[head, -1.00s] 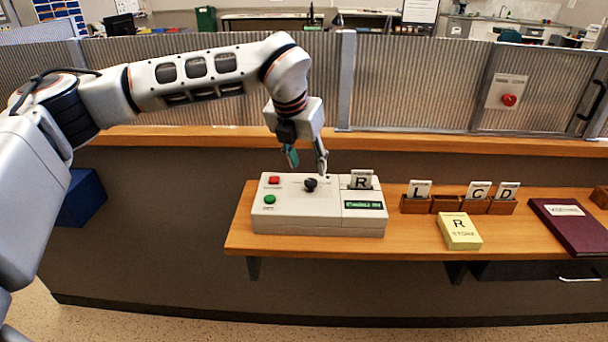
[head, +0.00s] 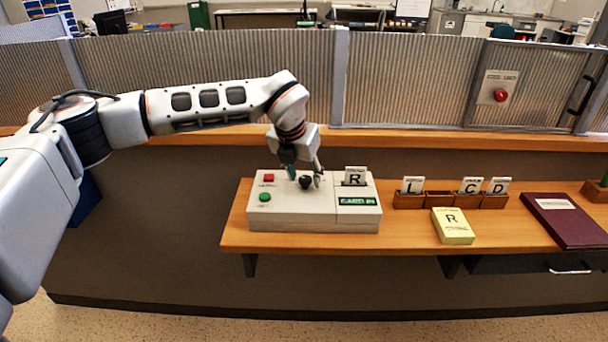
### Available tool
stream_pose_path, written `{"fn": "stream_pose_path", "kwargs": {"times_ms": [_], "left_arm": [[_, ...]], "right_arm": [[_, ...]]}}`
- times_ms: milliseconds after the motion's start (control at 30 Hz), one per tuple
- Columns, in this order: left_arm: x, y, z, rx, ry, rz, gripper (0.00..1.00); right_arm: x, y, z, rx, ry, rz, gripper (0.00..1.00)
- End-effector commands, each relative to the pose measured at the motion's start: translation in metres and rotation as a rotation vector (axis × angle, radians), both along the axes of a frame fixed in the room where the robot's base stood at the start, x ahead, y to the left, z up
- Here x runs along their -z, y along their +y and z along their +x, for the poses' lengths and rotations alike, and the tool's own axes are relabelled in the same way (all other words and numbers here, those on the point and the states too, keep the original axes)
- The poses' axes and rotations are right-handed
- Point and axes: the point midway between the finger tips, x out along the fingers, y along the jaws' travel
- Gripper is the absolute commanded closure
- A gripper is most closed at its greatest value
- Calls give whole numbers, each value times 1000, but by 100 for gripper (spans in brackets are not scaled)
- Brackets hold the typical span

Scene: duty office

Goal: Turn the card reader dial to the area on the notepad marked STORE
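The card reader (head: 315,225) is a pale box on the wooden shelf. Its black dial (head: 305,182) is on the top face, right of a red button and a green button. A card marked R (head: 355,175) stands in its slot, above a green display that appears to read CARD IN. My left gripper (head: 305,177) points down with its fingers apart, one on each side of the dial; I cannot tell whether they touch it. The yellow notepad (head: 453,229) shows an R; the smaller writing is too blurred to read. My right gripper is not in view.
A wooden card rack (head: 438,200) holds cards L, C and D, with one empty slot. A dark red book (head: 563,220) lies at the right of the shelf (head: 400,239). A ribbed partition (head: 220,90) with a red button (head: 500,95) stands behind.

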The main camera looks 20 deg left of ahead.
Motion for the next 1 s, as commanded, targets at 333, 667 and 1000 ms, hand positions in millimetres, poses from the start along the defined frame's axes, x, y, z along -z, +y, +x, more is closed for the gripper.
{"fn": "stream_pose_path", "kwargs": {"times_ms": [333,667,1000], "left_arm": [[0,0,0,2,0,0,97],[0,1,0,99,1,-1,97],[-1,4,1,381,2,-1,97]], "right_arm": [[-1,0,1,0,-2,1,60],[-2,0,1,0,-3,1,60],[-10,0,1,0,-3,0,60]]}}
